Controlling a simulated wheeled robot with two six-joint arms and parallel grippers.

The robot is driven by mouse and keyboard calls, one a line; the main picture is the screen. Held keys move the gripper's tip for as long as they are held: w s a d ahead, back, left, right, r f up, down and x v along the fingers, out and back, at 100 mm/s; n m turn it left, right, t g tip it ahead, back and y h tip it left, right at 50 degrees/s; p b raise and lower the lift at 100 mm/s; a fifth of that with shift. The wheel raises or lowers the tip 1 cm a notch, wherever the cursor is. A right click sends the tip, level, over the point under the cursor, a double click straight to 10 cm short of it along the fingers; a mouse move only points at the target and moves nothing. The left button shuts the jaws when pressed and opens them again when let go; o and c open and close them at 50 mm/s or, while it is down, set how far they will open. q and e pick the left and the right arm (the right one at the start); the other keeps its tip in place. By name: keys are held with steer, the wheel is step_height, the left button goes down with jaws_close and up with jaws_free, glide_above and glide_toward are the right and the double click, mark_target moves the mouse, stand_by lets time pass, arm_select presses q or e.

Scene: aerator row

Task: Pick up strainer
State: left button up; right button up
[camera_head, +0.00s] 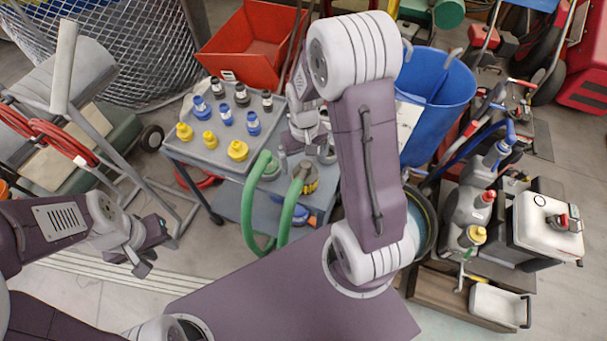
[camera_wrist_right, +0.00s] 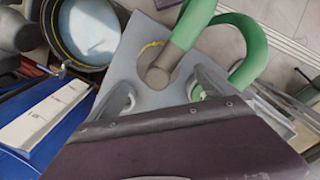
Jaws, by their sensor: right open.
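A grey-brown cylindrical end piece with a yellow part, which looks like the strainer (camera_head: 308,178), sits at the end of a green hose on the grey-blue cart. In the right wrist view the strainer (camera_wrist_right: 160,72) shows between and just beyond my fingers, joined to the green hose. My right gripper (camera_head: 307,138) is over the cart's right side, close to the strainer; in its wrist view (camera_wrist_right: 163,92) the fingers are apart with nothing between them. Contact with the strainer is not visible. My left gripper (camera_head: 150,250) is empty, with its fingers apart, over the floor at left.
The cart's tray (camera_head: 208,152) carries several yellow, blue and black fittings. A second green hose loop (camera_head: 255,200) hangs over the cart's front. A blue bin (camera_head: 437,90) and a red bin (camera_head: 250,45) stand behind. Bottles and a white box (camera_head: 545,230) crowd the right.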

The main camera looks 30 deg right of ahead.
steer(key=shift+s+f, duration=0.2)
steer(key=shift+f, duration=0.65)
steer(key=shift+d+f, duration=0.35)
steer(key=shift+f, duration=0.1)
steer(key=f, duration=0.4)
steer(key=shift+s+a+f+b, duration=0.1)
steer(key=shift+a+f+b, duration=0.2)
steer(key=shift+f+b, duration=0.1)
steer(key=shift+d+f, duration=0.1)
steer(key=shift+f, duration=0.05)
steer(key=c, duration=1.9)
arm_select(q)
steer(key=shift+s+d+f, duration=0.2)
steer(key=shift+d+f, duration=0.1)
steer(key=shift+f, duration=0.05)
arm_select(e)
steer(key=shift+o, duration=0.2)
steer(key=shift+r, duration=0.2)
